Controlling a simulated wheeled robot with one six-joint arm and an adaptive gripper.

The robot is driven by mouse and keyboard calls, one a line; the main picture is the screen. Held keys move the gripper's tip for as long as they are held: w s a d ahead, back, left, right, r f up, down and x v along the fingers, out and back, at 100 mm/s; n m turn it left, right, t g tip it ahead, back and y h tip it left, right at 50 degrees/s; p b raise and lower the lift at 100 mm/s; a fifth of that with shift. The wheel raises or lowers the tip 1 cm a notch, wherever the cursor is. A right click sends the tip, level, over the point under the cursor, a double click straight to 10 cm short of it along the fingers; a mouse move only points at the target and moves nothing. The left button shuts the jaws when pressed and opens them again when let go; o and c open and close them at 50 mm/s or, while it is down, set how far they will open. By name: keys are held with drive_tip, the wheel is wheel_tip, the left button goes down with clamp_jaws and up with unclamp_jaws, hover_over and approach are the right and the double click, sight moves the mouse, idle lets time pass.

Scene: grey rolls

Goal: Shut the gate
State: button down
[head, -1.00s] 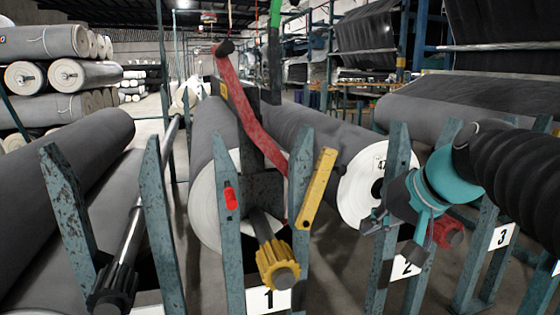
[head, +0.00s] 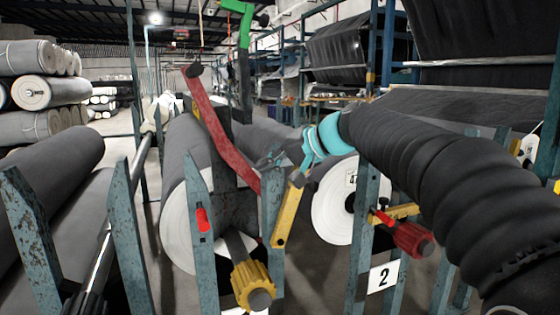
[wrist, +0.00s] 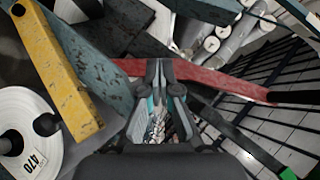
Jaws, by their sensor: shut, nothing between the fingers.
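The gate appears to be the yellow bar (head: 288,212) at the right post (head: 271,225) of the stand in front of the middle roll. It stands steeply tilted up, its lower end at the post, so the space between the posts is open. It also shows at left in the wrist view (wrist: 62,70). A red catch (head: 202,219) sits on the left post (head: 202,255). A yellow knob (head: 250,285) on a shaft pokes out between the posts.
A long red lever (head: 222,125) slants down behind the stand and crosses just beyond my fingertips in the wrist view (wrist: 210,78). At right, a stand marked 2 (head: 383,277) has a level yellow bar (head: 395,212) and a red knob (head: 408,236). Grey rolls (head: 60,180) fill the left.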

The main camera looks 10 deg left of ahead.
drive_tip(key=a+f, duration=0.4)
drive_tip(key=a, duration=0.1)
drive_tip(key=shift+s+a+f, duration=0.2)
drive_tip(key=shift+a, duration=0.15)
drive_tip(key=shift+b, duration=0.3)
idle(1.0)
